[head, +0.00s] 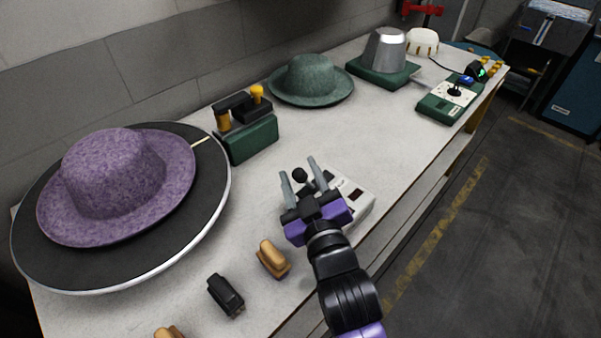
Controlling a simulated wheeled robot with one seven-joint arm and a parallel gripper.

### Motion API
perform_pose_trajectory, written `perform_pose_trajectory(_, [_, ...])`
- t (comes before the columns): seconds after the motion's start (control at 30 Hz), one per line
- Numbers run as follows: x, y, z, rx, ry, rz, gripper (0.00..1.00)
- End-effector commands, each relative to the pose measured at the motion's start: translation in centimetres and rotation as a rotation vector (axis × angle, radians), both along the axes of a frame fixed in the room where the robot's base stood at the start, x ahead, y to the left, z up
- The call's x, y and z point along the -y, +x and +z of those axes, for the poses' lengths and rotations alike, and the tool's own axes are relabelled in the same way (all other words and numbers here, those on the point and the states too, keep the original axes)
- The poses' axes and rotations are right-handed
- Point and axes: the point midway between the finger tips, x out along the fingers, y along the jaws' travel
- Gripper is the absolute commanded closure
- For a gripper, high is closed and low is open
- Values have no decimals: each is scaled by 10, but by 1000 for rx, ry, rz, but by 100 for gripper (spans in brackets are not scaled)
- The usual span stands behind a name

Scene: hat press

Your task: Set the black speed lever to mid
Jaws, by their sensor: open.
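A white control box (357,198) with a small dark red display sits near the front edge of the bench, partly hidden behind my gripper. A black round knob (299,175), which looks like the tip of the speed lever, shows at the box's left end. Its stem and any position marks are hidden or too small to read, so I cannot tell its setting. My gripper (298,171) is open, with its two grey fingers pointing away from me. In the picture the knob appears between the fingertips; I cannot tell whether they touch it.
A purple felt hat (112,172) lies on a large dark round plate at left. A green machine block (250,138) and a green hat (311,78) stand behind. A green control box (447,104) is at far right. Wooden-handled brushes (272,257) lie in front.

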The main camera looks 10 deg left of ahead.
Motion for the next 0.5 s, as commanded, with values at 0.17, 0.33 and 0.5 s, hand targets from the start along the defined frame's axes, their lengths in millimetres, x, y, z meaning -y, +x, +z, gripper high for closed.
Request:
perform_pose_trajectory(0.17, [0, 1, 0, 0, 0, 0, 55])
perform_pose_trajectory(0.33, [0, 1, 0, 0, 0, 0, 74])
perform_pose_trajectory(0.5, [0, 1, 0, 0, 0, 0, 100])
